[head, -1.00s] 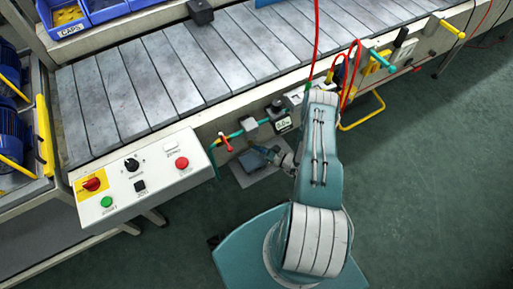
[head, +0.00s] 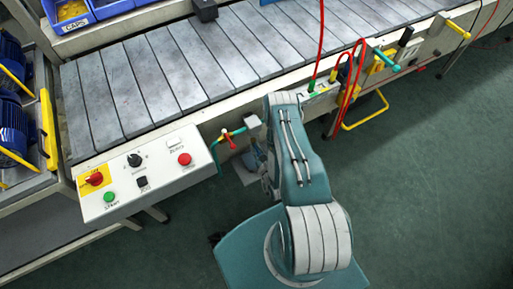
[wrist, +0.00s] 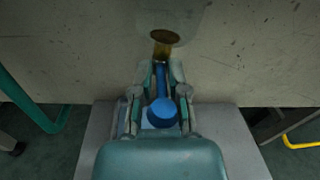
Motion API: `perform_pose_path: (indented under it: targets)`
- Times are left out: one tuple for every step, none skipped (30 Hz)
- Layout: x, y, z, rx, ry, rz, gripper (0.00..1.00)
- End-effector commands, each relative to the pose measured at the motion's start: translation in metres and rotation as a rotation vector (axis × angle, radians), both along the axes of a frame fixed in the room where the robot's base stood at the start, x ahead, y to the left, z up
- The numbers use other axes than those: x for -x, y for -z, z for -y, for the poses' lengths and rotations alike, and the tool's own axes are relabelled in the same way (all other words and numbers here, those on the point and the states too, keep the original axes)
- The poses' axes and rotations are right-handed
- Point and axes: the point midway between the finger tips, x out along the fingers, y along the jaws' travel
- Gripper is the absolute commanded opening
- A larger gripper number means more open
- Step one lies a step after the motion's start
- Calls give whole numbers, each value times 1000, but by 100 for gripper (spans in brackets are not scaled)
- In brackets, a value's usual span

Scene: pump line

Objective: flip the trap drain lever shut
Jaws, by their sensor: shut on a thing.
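In the wrist view, the trap drain lever (wrist: 161,76) is a blue stem with a round blue knob (wrist: 163,113). It sits below a clear bowl (wrist: 184,30) with brownish-yellow liquid at its bottom. My gripper (wrist: 160,93) has its fingers on both sides of the blue lever and is shut on it. In the head view, my gripper (head: 259,158) is low at the front of the conveyor, partly hidden by my arm. The lever cannot be made out clearly there.
A red-handled valve (head: 229,143) on a teal pipe is just left of my gripper. The control panel (head: 148,183) juts out further left. Red hoses (head: 344,95) and a yellow bar (head: 366,114) are to the right. Open floor lies at the right.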

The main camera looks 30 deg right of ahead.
Motion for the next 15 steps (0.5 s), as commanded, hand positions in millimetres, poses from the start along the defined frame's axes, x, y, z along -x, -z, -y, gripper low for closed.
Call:
perform_pose_path:
  targets:
    - [-5,-3,0,6,6,10,0]
    - [-5,-3,0,6,12,10,0]
    - [-5,-3,0,7,19,11,0]
    - [-5,-3,0,7,24,12,0]
    - [-5,-3,0,6,28,11,0]
    - [-5,-3,0,6,33,11,0]
    - [-5,-3,0,6,35,12,0]
    - [-5,-3,0,6,37,12,0]
    - [-5,-3,0,5,38,11,0]
    - [-5,-3,0,5,39,12,0]
    - [-5,-3,0,5,40,12,0]
    - [-5,-3,0,5,40,12,0]
    - [-5,-3,0,5,41,12,0]
    - [-5,-3,0,5,41,12,0]
    - [-5,-3,0,5,41,12,0]
